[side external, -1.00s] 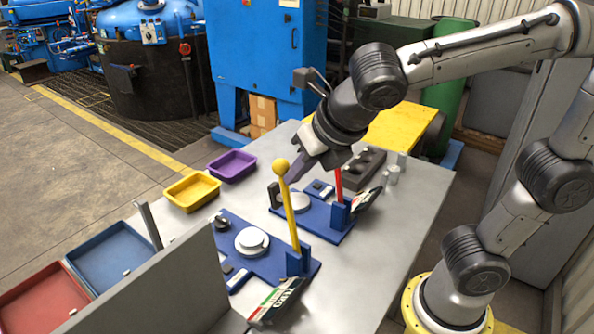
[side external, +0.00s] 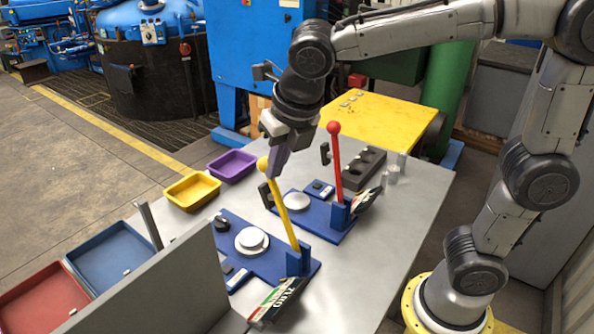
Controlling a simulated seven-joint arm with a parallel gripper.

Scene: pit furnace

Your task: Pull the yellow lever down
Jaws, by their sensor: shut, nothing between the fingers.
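The yellow lever (side external: 283,215) rises from a blue base plate (side external: 235,232) on the table. It has a round yellow knob (side external: 262,164) on top and leans to the left. My gripper (side external: 272,176) is shut and points down at the knob. Its fingertips are right beside the knob, on its right side, and appear to touch it. The fingers hide part of the knob's right edge.
A red lever (side external: 337,165) stands upright on a second blue plate (side external: 322,228) to the right. Yellow (side external: 193,206) and purple (side external: 232,178) trays lie to the left. A grey panel (side external: 165,285) stands in front.

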